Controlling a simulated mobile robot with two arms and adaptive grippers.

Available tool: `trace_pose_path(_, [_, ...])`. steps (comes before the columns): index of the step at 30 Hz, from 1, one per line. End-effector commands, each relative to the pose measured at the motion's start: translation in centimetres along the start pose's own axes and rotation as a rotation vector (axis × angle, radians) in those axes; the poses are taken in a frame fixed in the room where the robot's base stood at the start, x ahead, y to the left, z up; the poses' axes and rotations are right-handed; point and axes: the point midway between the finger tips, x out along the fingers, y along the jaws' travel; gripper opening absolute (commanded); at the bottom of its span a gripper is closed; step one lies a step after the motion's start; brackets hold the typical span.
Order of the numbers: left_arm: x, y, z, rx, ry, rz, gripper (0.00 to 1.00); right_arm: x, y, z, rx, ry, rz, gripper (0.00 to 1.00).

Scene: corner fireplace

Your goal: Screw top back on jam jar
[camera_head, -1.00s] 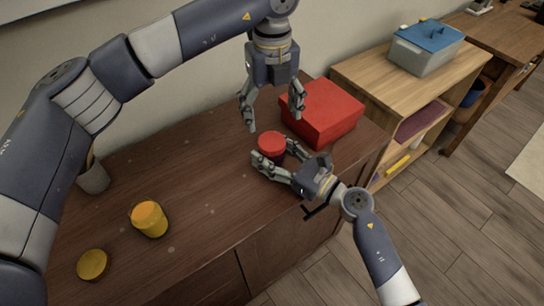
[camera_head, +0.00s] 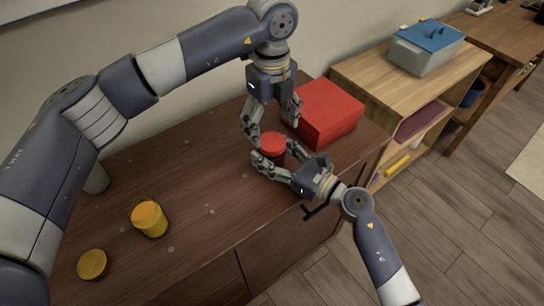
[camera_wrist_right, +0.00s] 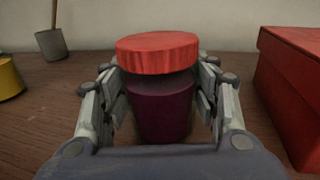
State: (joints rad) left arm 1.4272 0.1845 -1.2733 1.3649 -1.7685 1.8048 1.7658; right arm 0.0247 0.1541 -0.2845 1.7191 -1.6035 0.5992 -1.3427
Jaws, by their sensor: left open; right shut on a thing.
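The dark purple jam jar (camera_wrist_right: 160,108) stands upright on the brown cabinet top. A red lid (camera_head: 272,141) rests on its mouth, wider than the jar, and it fills the upper middle of the right wrist view (camera_wrist_right: 157,52). The lid looks slightly tilted there; whether its thread is engaged cannot be seen. My right gripper (camera_head: 274,156) is shut on the jar body, one finger on each side below the lid. My left gripper (camera_head: 271,130) points down with fingers spread above the lid. Its fingers do not show in the right wrist view, so it appears clear of the lid.
A red box (camera_head: 325,112) stands close right of the jar. A yellow jar (camera_head: 150,220) and a yellow lid (camera_head: 93,264) lie to the left. A grey cup (camera_wrist_right: 51,44) stands at the back left. The wood between is clear.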

Motion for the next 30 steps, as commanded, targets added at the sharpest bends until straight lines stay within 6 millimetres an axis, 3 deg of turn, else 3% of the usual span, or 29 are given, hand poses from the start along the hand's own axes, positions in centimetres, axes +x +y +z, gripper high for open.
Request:
trace_pose_path(3, [1.9,0.1,0.0,0.001,0.001,0.001,0.73,0.0,0.0,0.0,0.0,0.0,0.0,0.0])
trace_pose_path(9, [3.9,0.0,0.0,0.001,0.0,-0.001,0.73,0.0,0.0,0.0,0.0,0.0,0.0,0.0])
trace_pose_path(20, [4.3,0.0,0.0,0.001,-0.001,-0.001,0.73,0.0,0.0,0.0,0.0,0.0,0.0,0.0])
trace_pose_path(26, [4.3,0.0,0.0,0.001,-0.001,-0.001,0.3,0.0,0.0,0.0,0.0,0.0,0.0,0.0])
trace_pose_path(30, [4.3,0.0,0.0,0.001,-0.001,-0.001,0.27,0.0,0.0,0.0,0.0,0.0,0.0,0.0])
